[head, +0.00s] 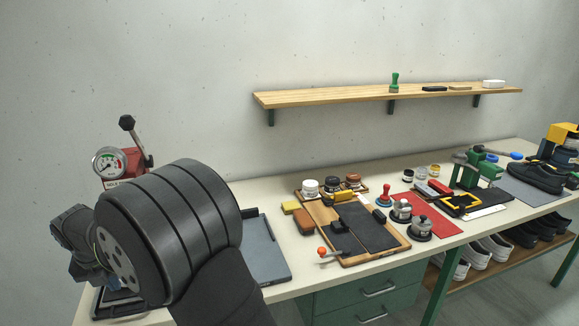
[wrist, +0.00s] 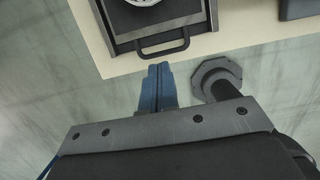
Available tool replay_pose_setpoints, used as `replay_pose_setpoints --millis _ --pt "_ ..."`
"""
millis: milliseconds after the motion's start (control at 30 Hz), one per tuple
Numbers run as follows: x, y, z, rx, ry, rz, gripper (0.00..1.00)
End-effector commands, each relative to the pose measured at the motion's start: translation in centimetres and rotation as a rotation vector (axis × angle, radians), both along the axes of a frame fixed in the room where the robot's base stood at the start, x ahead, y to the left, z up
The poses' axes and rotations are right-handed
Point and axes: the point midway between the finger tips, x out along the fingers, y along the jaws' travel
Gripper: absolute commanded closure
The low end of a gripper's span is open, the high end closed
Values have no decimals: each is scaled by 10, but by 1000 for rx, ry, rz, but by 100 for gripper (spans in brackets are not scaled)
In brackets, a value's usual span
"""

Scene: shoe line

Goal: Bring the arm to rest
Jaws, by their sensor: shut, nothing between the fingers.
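My arm fills the lower left of the head view, and its thick dark link hides part of the bench. My gripper's fingers do not show clearly there. In the wrist view my gripper (wrist: 157,75) has its two blue-grey fingers pressed together, with nothing between them. The fingertips show just off the pale bench edge (wrist: 97,45), close to the dark handle (wrist: 162,46) of a framed tray. I cannot tell their height above the bench.
A red press with a gauge (head: 107,163) stands behind my arm. A grey mat (head: 268,258) lies right of it. A wooden board (head: 402,243) with tools, a red mat (head: 447,229) and a green clamp stand (head: 470,172) fill the bench further right. A shelf (head: 330,97) hangs above.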

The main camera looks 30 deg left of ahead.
Motion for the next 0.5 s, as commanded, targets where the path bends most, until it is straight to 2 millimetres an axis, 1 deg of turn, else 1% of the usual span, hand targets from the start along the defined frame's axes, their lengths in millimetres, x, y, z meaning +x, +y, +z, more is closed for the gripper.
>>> replay_pose_setpoints --millis 133,233,367,500 --pt "0 0 -2 -1 0 0 100" --pt "2 2 -10 -1 0 0 100" --pt "5 5 -29 -3 0 0 100" --pt "10 10 -53 -1 -1 0 100"
